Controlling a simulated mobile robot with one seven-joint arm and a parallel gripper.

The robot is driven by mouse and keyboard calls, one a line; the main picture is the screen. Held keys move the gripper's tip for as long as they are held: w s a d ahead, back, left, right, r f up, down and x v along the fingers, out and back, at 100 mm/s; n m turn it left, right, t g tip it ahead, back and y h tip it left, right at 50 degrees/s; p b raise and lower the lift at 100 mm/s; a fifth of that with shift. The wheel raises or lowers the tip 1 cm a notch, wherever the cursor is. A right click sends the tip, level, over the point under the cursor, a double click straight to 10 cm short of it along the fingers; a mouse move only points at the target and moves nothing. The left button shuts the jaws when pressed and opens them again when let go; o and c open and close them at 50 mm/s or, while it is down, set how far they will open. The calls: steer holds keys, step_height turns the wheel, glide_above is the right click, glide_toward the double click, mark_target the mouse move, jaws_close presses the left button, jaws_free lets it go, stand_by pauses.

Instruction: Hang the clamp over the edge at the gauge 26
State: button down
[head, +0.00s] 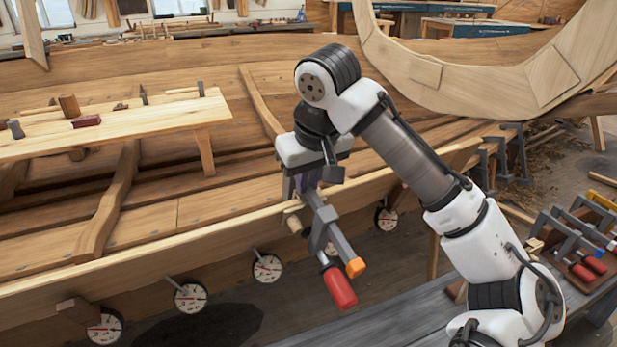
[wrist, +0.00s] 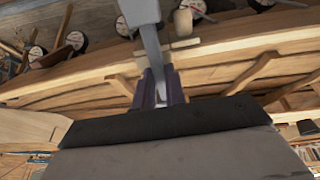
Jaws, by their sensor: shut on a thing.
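My gripper (head: 304,188) is shut on a grey clamp (head: 340,240) at the hull's upper edge (head: 230,222). The clamp hangs tilted below the gripper, with a red handle (head: 339,288) and an orange tip at its lower end. In the wrist view the clamp's grey bar (wrist: 147,45) runs up between the fingers. Several round white gauges (head: 267,268) line the hull's outer side, left and right of the clamp. Their numbers are too small to read, so I cannot tell which is gauge 26. I cannot tell whether the clamp touches the edge.
A plank bench (head: 120,122) with small tools stands inside the hull at left. A rack with more clamps (head: 590,262) is on the grey bench (head: 400,318) at right. A large curved wooden frame (head: 470,75) rises behind my arm. Small wooden blocks sit along the edge near the clamp.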

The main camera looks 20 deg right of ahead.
steer(key=shift+s+f, duration=0.1)
stand_by(0.4)
steer(key=c, duration=1.4)
jaws_free()
steer(key=shift+o, duration=0.2)
steer(key=v, duration=1.4)
steer(key=shift+f, duration=0.1)
